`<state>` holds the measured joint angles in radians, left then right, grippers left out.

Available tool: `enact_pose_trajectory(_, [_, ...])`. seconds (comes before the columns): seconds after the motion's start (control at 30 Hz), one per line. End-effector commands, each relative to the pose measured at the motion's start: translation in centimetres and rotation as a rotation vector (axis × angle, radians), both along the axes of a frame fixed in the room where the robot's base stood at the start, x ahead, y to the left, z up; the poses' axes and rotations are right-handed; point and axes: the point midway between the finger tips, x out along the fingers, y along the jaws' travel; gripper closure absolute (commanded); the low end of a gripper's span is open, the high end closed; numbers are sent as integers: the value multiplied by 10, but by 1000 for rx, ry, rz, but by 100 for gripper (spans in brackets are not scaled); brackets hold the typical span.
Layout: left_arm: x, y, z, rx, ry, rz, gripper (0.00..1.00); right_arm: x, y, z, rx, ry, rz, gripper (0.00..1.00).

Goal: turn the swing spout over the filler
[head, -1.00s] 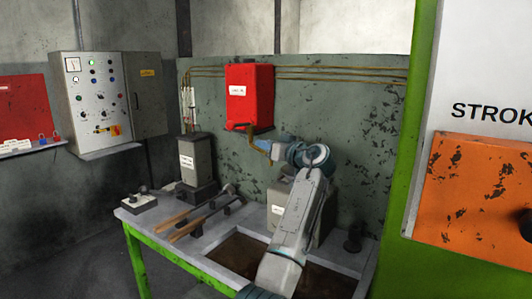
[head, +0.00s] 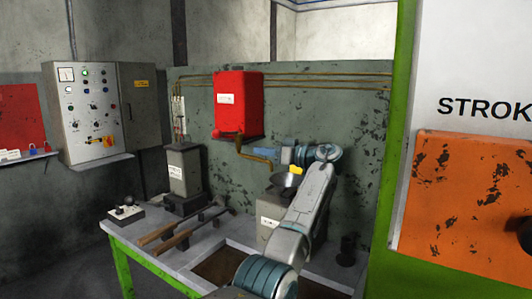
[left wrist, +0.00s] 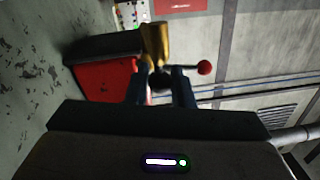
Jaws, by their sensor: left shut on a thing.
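The brass swing spout (head: 256,156) comes out below the red tank (head: 238,103) on the green back panel and points to the right. My left gripper (head: 284,156) is shut on the spout near its outer end. In the left wrist view the fingers (left wrist: 161,88) close around the dark end of the brass spout (left wrist: 155,42). The filler, a dark funnel (head: 284,181), sits on a grey box below my gripper, with a yellow piece (head: 296,170) at its rim. My wrist hides the spout's tip. My right gripper is not in view.
A red ball knob (left wrist: 204,68) is beside the fingers in the wrist view. Long-handled tools (head: 185,228) and a small switch box (head: 126,213) lie on the bench. A grey canister (head: 184,170) stands left of the tank. The green press frame (head: 395,150) is on the right.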

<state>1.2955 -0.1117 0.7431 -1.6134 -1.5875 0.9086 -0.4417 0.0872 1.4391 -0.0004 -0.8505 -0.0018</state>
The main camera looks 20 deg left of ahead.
Motion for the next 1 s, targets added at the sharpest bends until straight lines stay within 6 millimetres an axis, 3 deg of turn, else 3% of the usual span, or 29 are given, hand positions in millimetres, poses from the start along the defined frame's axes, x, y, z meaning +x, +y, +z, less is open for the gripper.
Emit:
enact_pose_trajectory(0.27, [0,1,0,0,0,1,100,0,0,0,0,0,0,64])
enact_pose_trajectory(0.3, [0,1,0,0,0,1,75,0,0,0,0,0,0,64])
enact_pose_trajectory(0.4, [0,1,0,0,0,1,60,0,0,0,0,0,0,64])
enact_pose_trajectory(0.77, [0,-6,-1,0,0,-1,60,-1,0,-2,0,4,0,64])
enact_pose_trajectory(1.0, [-3,-50,-2,-2,0,-3,60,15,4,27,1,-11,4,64])
